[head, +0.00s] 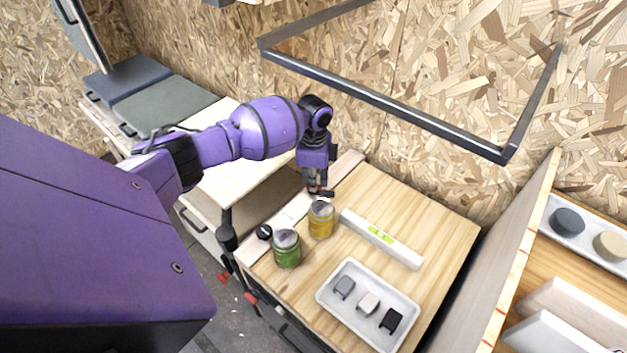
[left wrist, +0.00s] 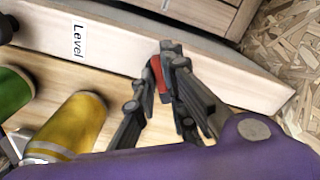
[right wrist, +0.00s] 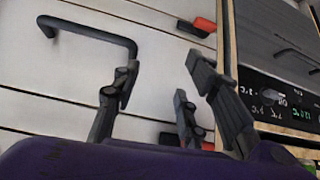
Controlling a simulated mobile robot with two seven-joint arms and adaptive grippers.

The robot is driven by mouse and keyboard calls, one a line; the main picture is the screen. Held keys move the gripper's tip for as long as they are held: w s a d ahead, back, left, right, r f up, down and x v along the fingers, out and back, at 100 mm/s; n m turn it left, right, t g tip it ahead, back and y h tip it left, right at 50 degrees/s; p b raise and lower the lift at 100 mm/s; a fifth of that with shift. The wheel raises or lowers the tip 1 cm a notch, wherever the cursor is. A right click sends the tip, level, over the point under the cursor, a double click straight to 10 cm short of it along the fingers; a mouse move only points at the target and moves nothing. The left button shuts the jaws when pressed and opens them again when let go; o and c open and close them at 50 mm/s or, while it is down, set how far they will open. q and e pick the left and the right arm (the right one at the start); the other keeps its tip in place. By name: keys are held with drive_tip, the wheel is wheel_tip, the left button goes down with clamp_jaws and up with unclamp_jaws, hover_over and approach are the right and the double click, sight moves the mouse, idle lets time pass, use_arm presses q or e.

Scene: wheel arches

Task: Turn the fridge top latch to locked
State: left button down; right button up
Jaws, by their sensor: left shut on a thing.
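My left gripper (head: 318,190) reaches down at the back of the wooden counter, just behind the yellow jar. In the left wrist view its fingers (left wrist: 166,72) are shut on a small red piece (left wrist: 156,78), mostly hidden between them, beside the pale wooden strip. I cannot tell whether this piece is the fridge latch. In the right wrist view my right gripper (right wrist: 160,85) is open and empty, in front of white panels. A red and black latch (right wrist: 203,24) sits on the upper panel, and another red latch (right wrist: 195,143) is partly hidden behind a finger.
A yellow jar (head: 321,220) and a green jar (head: 287,249) stand close to my left gripper. A spirit level (head: 381,239) and a white tray (head: 350,316) with small blocks lie on the counter. A dark metal frame (head: 400,110) hangs above. A black handle (right wrist: 90,30) is near my right gripper.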

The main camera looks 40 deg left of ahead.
use_arm(q)
drive_tip(key=m, duration=0.5)
drive_tip(key=shift+m, duration=0.4)
idle(0.4)
drive_tip(key=c, duration=1.8)
unclamp_jaws()
drive_tip(key=shift+r, duration=0.1)
wheel_tip(320, 180, up, 7)
drive_tip(key=shift+r, duration=0.15)
